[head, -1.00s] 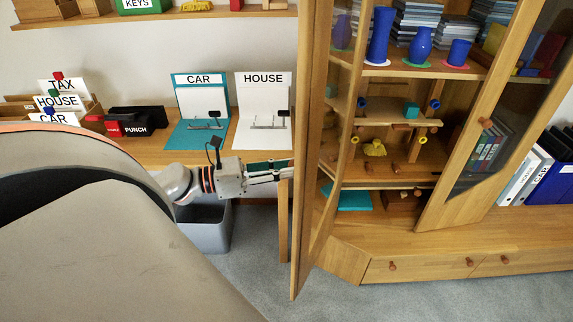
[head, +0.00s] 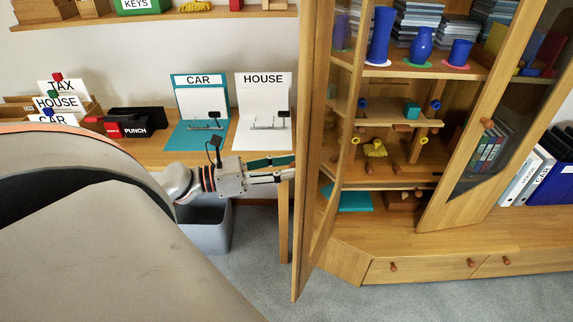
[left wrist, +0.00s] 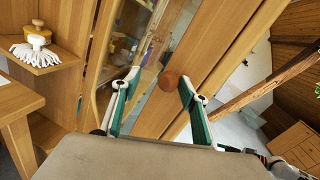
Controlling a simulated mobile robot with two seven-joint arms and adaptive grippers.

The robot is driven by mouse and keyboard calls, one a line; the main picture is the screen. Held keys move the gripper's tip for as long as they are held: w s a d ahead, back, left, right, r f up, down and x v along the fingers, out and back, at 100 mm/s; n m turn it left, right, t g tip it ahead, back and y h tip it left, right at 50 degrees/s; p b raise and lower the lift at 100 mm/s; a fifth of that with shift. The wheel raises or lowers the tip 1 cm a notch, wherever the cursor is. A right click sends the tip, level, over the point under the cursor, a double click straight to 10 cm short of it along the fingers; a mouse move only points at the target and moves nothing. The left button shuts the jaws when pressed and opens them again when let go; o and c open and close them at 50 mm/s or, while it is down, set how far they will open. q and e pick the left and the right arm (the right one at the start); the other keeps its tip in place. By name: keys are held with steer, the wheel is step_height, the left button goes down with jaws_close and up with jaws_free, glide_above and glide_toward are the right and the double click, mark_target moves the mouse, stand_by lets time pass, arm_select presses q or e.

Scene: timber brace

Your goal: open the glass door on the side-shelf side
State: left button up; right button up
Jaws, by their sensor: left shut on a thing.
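The glass door (head: 312,150) on the left of the wooden cabinet stands swung out, nearly edge-on in the head view. In the left wrist view its wooden frame and glass (left wrist: 160,108) fill the middle. Its round brown knob (left wrist: 171,81) is between the fingers of my left gripper (left wrist: 158,82), closer to the right finger. My left gripper is shut on the knob.
The other glass door (head: 508,110), with its knob (head: 487,124), is at the right. Vases (head: 421,46) and toys stand inside the cabinet. A desk (head: 150,150) with CAR and HOUSE stands is at the left, a grey bin (head: 207,228) below. Carpet (head: 340,300) in front is clear.

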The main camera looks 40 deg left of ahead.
arm_select(q)
steer(key=shift+w+a+r, duration=0.15)
steer(key=shift+a+r, duration=0.15)
steer(key=shift+a, duration=0.05)
steer(key=v, duration=1.2)
steer(key=shift+d+f, duration=0.3)
steer(key=shift+d, duration=0.05)
steer(key=s+d+f+m+g+y, duration=0.1)
steer(key=d+f+m+g+y, duration=0.15)
steer(key=f+m, duration=0.55)
steer(key=s+d+f+m+g+y, duration=0.15)
steer(key=d+f+m, duration=0.25)
steer(key=f, duration=0.8)
steer(key=s+d+f+m+g+y, duration=0.15)
steer(key=d+f+m, duration=0.35)
steer(key=f, duration=0.5)
steer(key=w+d+f+m+t+y, duration=0.1)
steer(key=w+d+f+m+y, duration=0.1)
steer(key=d+m, duration=1.2)
steer(key=m, duration=0.5)
steer(key=shift+f+m, duration=0.25)
steer(key=shift+m, duration=0.05)
steer(key=shift+a, duration=0.1)
